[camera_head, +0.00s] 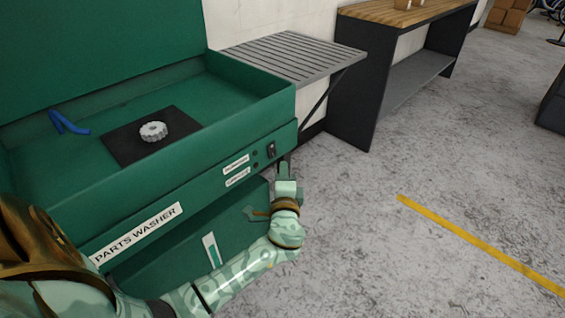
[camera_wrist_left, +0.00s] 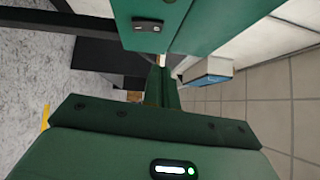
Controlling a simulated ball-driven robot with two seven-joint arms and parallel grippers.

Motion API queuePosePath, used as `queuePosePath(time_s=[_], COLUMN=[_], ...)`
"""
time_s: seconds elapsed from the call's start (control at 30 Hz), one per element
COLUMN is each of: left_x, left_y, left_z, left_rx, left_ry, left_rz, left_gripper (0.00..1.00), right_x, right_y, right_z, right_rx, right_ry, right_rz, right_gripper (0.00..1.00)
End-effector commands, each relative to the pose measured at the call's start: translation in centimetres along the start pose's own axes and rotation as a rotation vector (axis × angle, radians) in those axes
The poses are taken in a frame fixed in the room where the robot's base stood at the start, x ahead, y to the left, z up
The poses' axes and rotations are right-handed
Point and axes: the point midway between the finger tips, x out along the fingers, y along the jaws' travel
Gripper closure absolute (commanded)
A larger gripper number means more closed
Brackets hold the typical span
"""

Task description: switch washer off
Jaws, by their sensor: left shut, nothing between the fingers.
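The green parts washer (camera_head: 180,180) fills the left of the head view, and its front panel shows at the top of the left wrist view (camera_wrist_left: 220,25). Its small black rocker switch (camera_head: 271,149) sits at the right end of the front panel, next to two small round dots and white labels. The switch also shows in the left wrist view (camera_wrist_left: 147,25); I cannot tell which way it is set. My left gripper (camera_head: 285,165) is shut and empty, just below and right of the switch. Its fingers (camera_wrist_left: 158,75) appear apart from the switch. My right gripper is out of view.
In the washer basin lie a grey gear (camera_head: 153,131) on a black mat (camera_head: 122,147) and a blue tool (camera_head: 66,123). A slatted grey shelf (camera_head: 290,57) juts out beside the washer. A wood-topped bench (camera_head: 400,12) stands behind.

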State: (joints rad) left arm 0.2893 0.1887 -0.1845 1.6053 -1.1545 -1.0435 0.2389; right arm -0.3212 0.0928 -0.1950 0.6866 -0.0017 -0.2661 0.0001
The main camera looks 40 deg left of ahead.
Motion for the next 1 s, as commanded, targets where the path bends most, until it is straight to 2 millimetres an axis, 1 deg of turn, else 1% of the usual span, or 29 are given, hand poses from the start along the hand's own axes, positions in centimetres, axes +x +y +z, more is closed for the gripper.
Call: queuePosePath(time_s=[0.03, 0.2, 0.33, 0.5, 1.0], left_x=[-0.9, -3.6, -4.8, -5.3, -5.2], left_y=[-0.4, -0.7, -0.8, -0.8, -0.7], left_z=[0.0, 0.0, 0.0, 0.0, 0.0], left_rx=[-0.002, -0.003, -0.001, -0.002, 0.002], left_ry=[0.001, 0.0, 0.001, 0.001, 0.001], left_rz=[0.001, 0.001, 0.001, 0.0, 0.0], left_gripper=[1.0, 1.0, 1.0, 1.0, 1.0], right_x=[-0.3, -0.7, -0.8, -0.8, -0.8], right_y=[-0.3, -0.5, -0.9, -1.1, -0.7], right_z=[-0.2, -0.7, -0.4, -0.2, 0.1], right_rx=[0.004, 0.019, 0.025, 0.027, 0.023], right_ry=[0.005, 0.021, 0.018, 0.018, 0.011], right_rz=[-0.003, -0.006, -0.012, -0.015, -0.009], right_gripper=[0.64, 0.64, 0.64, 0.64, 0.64])
